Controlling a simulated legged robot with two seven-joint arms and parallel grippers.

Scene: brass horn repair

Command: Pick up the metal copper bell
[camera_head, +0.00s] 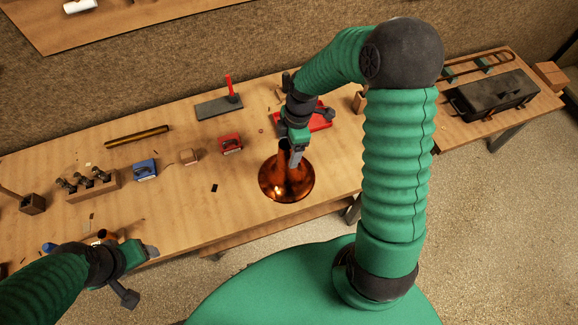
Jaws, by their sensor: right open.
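The copper bell (271,186) stands on the wooden workbench near its front edge, wide flared rim down and narrow neck up. My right gripper (296,157) is open and points down at the bell's neck, covering part of it. I cannot tell whether its fingers touch the neck or are on both sides of it. My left gripper (150,251) is low at the left, near the bench's front edge and away from the bell. Its fingers are too small and angled to tell whether they are open.
A red box (230,144), a blue box (145,170) and a wooden block holding several metal parts (94,187) stand left of the bell. A brass tube (137,135) lies behind them. A red tray (318,121) is behind my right gripper. A black case (495,95) is on the right table.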

